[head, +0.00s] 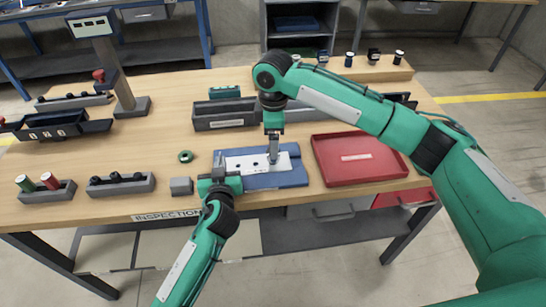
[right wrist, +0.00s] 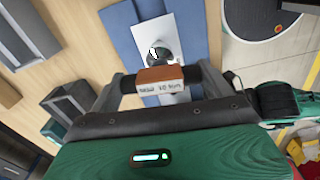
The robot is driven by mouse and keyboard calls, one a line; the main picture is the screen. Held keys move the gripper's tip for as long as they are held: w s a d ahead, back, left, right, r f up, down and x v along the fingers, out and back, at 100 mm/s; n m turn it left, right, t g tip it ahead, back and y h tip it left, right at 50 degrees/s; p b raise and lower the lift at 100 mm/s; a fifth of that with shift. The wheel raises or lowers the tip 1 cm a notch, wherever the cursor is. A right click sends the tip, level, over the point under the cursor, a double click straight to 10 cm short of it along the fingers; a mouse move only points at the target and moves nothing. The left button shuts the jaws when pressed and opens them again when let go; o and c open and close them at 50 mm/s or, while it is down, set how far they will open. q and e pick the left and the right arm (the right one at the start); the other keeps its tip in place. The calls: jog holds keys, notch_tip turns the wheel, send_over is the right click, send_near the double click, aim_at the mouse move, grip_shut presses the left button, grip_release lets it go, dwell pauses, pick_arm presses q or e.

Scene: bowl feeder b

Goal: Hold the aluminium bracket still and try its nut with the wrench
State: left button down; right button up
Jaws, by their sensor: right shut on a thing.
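The aluminium bracket (head: 243,163), a pale plate with dark holes, lies on a blue mat (head: 285,180); it also shows in the right wrist view (right wrist: 147,34). My right gripper (head: 273,128) is above it, shut on the wrench (head: 273,148). In the right wrist view the wrench's dark handle with a brown labelled block (right wrist: 160,79) is between the fingers. Its lower end meets the plate near a round metal part (right wrist: 160,52); the nut itself is hidden or too small to tell. My left gripper (head: 220,165) is at the bracket's left end; its finger gap and any contact are unclear.
A red tray (head: 330,155) stands right of the mat, a grey bin (head: 222,115) behind it. A small grey block (head: 181,186), a green ring (head: 185,157) and a dark rack (head: 120,184) are to the left. The wood table between ring and rack is clear.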

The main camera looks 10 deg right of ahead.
jog(key=shift+r, duration=1.75)
pick_arm(q)
jog(key=c, duration=1.6)
grip_release()
jog(key=shift+o, duration=0.2)
pick_arm(e)
jog(key=shift+f+b, duration=0.4)
pick_arm(q)
jog(key=s+a+r, duration=0.1)
jog(key=s+a, duration=0.1)
jog(key=s, duration=0.7)
jog(key=s+a, duration=0.3)
jog(key=s, duration=0.6)
jog(key=shift+r, duration=0.4)
pick_arm(e)
jog(key=shift+f, duration=0.1)
